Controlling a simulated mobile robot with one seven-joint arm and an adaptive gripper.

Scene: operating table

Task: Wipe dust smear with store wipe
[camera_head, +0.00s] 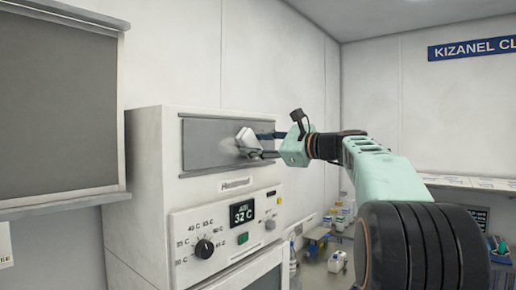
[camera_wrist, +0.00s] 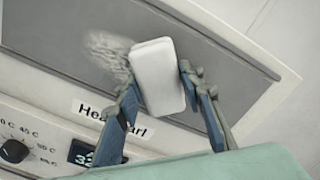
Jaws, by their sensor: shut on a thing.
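A white block-shaped wipe (camera_head: 249,143) is held between the fingers of my gripper (camera_head: 265,145), in front of the grey panel (camera_head: 205,157) on the upper front of a white cabinet. In the wrist view the wipe (camera_wrist: 158,76) sits between the two blue-grey fingers of my gripper (camera_wrist: 160,90), which are shut on it. A pale dust smear (camera_wrist: 107,53) shows on the grey panel, just left of the wipe. In the head view the smear (camera_head: 228,146) is faint and partly hidden behind the wipe. I cannot tell whether the wipe touches the panel.
Below the panel, the cabinet has a label, a display (camera_head: 242,212) reading 32 C, a black dial (camera_head: 204,249) and a green button (camera_head: 243,238). A grey shuttered unit (camera_head: 60,105) with a ledge is at the left. Several bottles (camera_head: 338,222) stand at the lower right.

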